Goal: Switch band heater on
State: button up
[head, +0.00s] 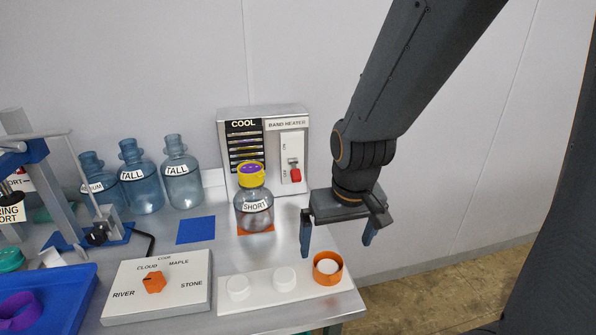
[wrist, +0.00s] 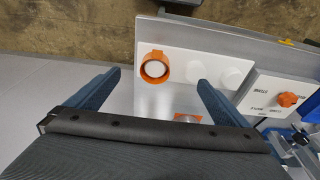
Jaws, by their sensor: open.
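The band heater panel (head: 265,150) stands at the back of the table against the wall. It has a white plate marked BAND HEATER with a red-tipped switch (head: 295,173), whose red end sits at the lower part of the plate. A COOL display with stacked bars is left of it. My gripper (head: 338,240) is open and empty, right of and in front of the panel, above the table's right edge. In the wrist view my open gripper (wrist: 158,85) points down, with nothing between its fingers. The switch is not visible there.
A SHORT jug (head: 254,210) with a yellow collar stands before the panel. A white strip (head: 260,296) holds white discs and an orange ring (head: 328,268). A dial box (head: 158,290), a blue tray (head: 60,290) and TALL jugs (head: 183,178) are left.

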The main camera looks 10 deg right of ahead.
aim_at(331, 280)
jog(key=p+v, duration=0.1)
jog(key=v, duration=0.2)
jog(key=shift+w+r+p, duration=0.1)
jog(key=shift+w+p, duration=0.05)
jog(key=shift+p, duration=0.15)
jog(key=shift+f, duration=0.2)
jog(key=c, duration=0.6)
jog(key=shift+f+b, duration=0.35)
jog(key=shift+b, duration=0.2)
jog(key=c, duration=0.4)
jog(key=b+x, duration=0.4)
jog(key=x, duration=0.1)
jog(key=b+x, duration=0.2)
jog(key=shift+s+f+b, duration=0.3)
jog(key=shift+b, duration=0.05)
jog(key=c, duration=1.5)
jog(key=shift+g, duration=0.5)
notch_tip(331, 280, down, 5)
jog(key=b, duration=0.4)
jog(key=shift+w, duration=0.15)
grip_shut()
jog(key=shift+r, duration=0.1)
